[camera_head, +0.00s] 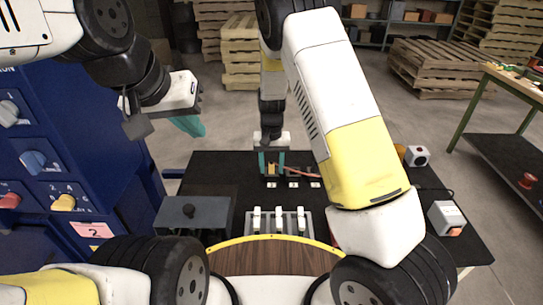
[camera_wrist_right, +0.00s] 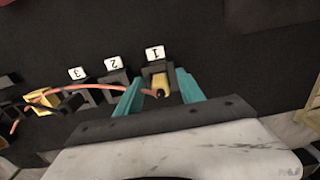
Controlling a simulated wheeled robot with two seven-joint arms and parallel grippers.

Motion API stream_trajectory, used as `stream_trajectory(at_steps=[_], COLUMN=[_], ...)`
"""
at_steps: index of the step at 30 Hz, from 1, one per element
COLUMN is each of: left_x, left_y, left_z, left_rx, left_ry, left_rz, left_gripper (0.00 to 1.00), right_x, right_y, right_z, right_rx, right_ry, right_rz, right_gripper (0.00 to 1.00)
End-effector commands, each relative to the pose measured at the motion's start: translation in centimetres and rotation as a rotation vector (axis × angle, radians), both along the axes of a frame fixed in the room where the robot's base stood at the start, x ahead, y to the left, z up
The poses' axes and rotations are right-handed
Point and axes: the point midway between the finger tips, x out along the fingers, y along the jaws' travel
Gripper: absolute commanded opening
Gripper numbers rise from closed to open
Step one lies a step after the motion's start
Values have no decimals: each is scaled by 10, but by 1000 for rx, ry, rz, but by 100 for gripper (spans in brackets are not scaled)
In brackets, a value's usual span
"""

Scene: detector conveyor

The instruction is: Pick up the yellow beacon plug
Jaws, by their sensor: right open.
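The yellow beacon plug (camera_head: 271,170) sits in a black socket on the dark table; in the right wrist view the plug (camera_wrist_right: 160,85) is at the socket labelled 1 (camera_wrist_right: 155,53). An orange cord (camera_wrist_right: 115,87) runs from it past the other sockets. My right gripper (camera_head: 271,160) points down over the plug. Its two teal fingers are open, one on each side of the plug; contact cannot be told. My left gripper (camera_head: 187,122) is raised at the left, beside the blue cabinet, away from the plug. Its fingers overlap, so its opening is unclear.
Sockets labelled 2 (camera_wrist_right: 112,64) and 3 (camera_wrist_right: 77,74) stand beside the plug. A grey box (camera_head: 192,213), a rack with white-topped pieces (camera_head: 278,222) and a white box with an orange part (camera_head: 447,217) are on the table. The blue cabinet (camera_head: 70,130) borders the left.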

Motion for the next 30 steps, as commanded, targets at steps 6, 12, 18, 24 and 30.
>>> stream_trajectory(at_steps=[6, 12, 18, 24, 30], left_x=[0, 0, 0, 0, 0], left_y=[0, 0, 0, 0, 0], left_z=[0, 0, 0, 0, 0], left_rx=[0, 0, 0, 0, 0], left_ry=[0, 0, 0, 0, 0], left_rz=[0, 0, 0, 0, 0], left_gripper=[0, 0, 0, 0, 0], right_x=[0, 0, 0, 1, -11], right_y=[0, 0, 0, 0, 3], right_z=[0, 1, 2, 15, 38], right_rx=[0, 0, 0, 1, 0], right_ry=[0, 0, -1, -3, 2], right_rz=[0, 0, 0, 2, 4], right_gripper=[6, 0, 0, 0, 0])
